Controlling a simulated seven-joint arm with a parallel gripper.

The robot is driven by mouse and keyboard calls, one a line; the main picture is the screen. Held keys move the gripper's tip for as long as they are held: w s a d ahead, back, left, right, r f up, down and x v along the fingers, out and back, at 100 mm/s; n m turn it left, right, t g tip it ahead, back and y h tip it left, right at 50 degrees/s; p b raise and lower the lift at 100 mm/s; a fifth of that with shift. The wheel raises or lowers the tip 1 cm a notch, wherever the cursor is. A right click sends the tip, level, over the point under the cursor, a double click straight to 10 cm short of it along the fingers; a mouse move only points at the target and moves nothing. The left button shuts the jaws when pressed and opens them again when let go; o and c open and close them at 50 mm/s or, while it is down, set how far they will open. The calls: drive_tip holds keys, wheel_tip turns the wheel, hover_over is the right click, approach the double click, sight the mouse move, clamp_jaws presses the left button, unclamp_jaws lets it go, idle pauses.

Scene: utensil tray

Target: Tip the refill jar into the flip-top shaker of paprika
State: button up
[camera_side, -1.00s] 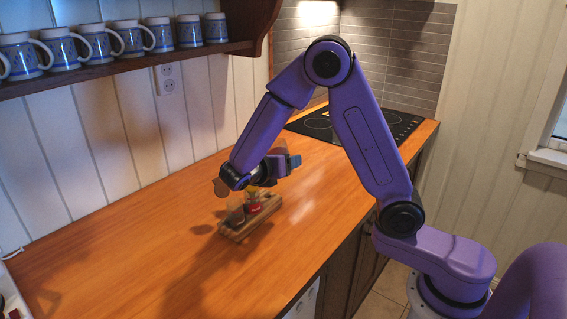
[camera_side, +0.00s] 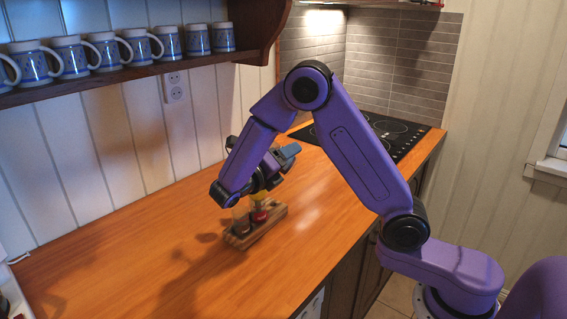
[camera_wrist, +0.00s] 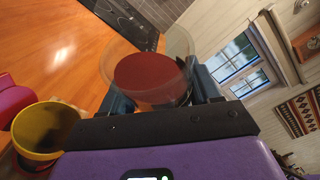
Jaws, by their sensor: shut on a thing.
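The refill jar (camera_wrist: 150,78), clear-walled with dark red contents, is between my gripper's (camera_wrist: 162,90) blue fingers in the wrist view; they are shut on it. In the side view my gripper (camera_side: 284,158) is tilted above the wooden rack, and the jar is mostly hidden. The shaker of paprika (camera_side: 258,214), red with a yellow upper part, stands in the rack below my gripper. A yellow round opening (camera_wrist: 46,128) with a red piece beside it shows at the wrist view's lower left, apart from the jar. It seems to be the shaker's top.
The wooden rack (camera_side: 246,238) also holds a glass jar (camera_side: 240,221) left of the shaker. The counter (camera_side: 130,260) around it is clear. A black hob (camera_side: 385,135) lies behind right. Several mugs (camera_side: 88,52) stand on the wall shelf.

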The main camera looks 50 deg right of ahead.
drive_tip(key=r+n, duration=0.1)
drive_tip(key=n+h, duration=0.1)
drive_tip(key=n, duration=0.1)
drive_tip(key=shift+r, duration=0.4)
drive_tip(key=shift+w+r+n+h, duration=0.1)
drive_tip(key=shift+r+n+h, duration=0.05)
drive_tip(key=shift+n+h, duration=0.15)
drive_tip(key=shift+w+a+r+n+t+h, duration=0.15)
drive_tip(key=shift+r+n+t+h, duration=0.2)
drive_tip(key=shift+n, duration=0.35)
drive_tip(key=shift+w+a+r+n+t+h, duration=0.15)
drive_tip(key=shift+r+n+t, duration=0.2)
drive_tip(key=shift+n, duration=0.35)
idle(5.6)
